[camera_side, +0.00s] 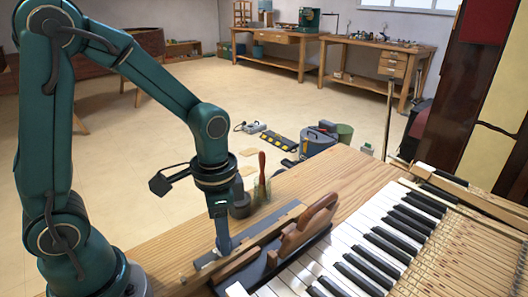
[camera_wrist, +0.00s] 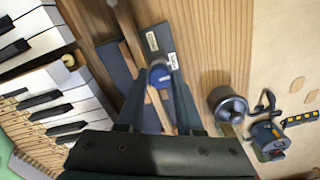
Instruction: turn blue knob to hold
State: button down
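The blue knob (camera_wrist: 160,75) shows in the wrist view as a small round blue piece. It sits on a dark, long fixture with two small white labels (camera_wrist: 151,41), whose lettering is too small to read. My gripper (camera_wrist: 157,84) is over the knob, with its two fingers apart on either side of it. I cannot tell whether the right finger touches the knob. In the side view my gripper (camera_side: 223,247) points down at the fixture, and the knob is hidden there. A pale wooden strip (camera_wrist: 158,108) runs below the knob between the fingers.
White and black piano keys (camera_side: 375,240) lie right of the fixture. A curved brown wooden piece (camera_side: 308,224) stands between them. A dark round container (camera_wrist: 227,103) and a red-handled tool (camera_side: 262,170) stand on the wooden bench (camera_side: 335,172).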

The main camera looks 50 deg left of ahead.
jog(key=shift+n, duration=0.4)
jog(key=n, duration=0.3)
jog(key=shift+n, duration=0.4)
jog(key=n, duration=0.4)
jog(key=shift+n, duration=0.3)
jog(key=n, duration=0.8)
jog(key=shift+n, duration=0.3)
jog(key=c, duration=0.6)
grip_release()
jog(key=shift+o, duration=0.2)
